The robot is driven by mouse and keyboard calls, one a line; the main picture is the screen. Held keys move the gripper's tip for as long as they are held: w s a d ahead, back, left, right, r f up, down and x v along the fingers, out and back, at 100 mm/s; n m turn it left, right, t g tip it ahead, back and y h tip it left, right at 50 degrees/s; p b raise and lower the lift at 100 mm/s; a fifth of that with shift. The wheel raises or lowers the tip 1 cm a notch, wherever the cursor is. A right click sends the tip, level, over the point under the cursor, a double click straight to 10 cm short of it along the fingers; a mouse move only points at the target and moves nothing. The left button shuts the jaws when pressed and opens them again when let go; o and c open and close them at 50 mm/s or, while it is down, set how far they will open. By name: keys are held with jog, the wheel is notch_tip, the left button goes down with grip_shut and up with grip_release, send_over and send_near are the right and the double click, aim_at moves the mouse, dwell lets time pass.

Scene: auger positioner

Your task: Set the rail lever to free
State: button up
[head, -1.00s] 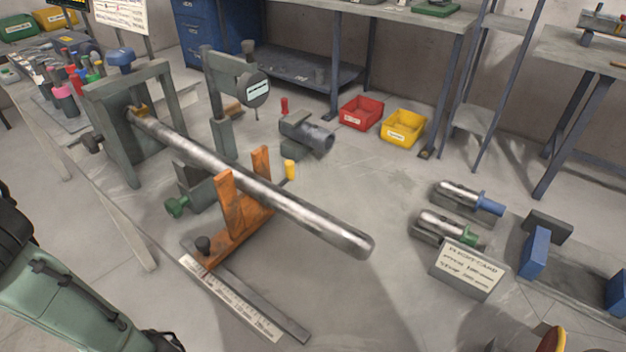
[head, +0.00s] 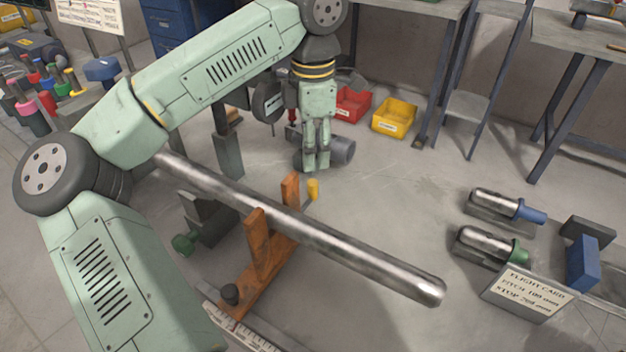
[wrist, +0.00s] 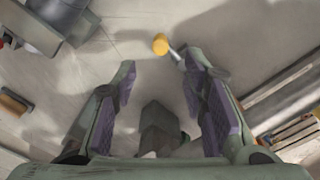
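A small lever with a yellow knob (head: 313,189) stands beside the orange V-shaped rest (head: 262,250); I take it for the rail lever. No mark for free is readable. My gripper (head: 317,166) points downward just above the knob in the head view. In the wrist view my gripper (wrist: 158,75) is open and empty, its purple-padded fingers well apart. There the yellow knob (wrist: 161,44) lies beyond the fingertips, nearer the right finger. Its grey stem runs toward the right fingertip and is partly hidden. I cannot tell whether the finger touches it.
A long steel bar (head: 350,255) lies across the orange rest, close to the lever. A grey cylinder (head: 341,150) sits behind my gripper. Red (head: 352,104) and yellow (head: 394,119) bins stand farther back.

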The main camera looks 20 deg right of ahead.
aim_at(313, 182)
notch_tip(313, 182, down, 9)
jog(key=shift+f+p, duration=0.15)
jog(key=shift+p, duration=0.65)
grip_shut()
dwell(0.4)
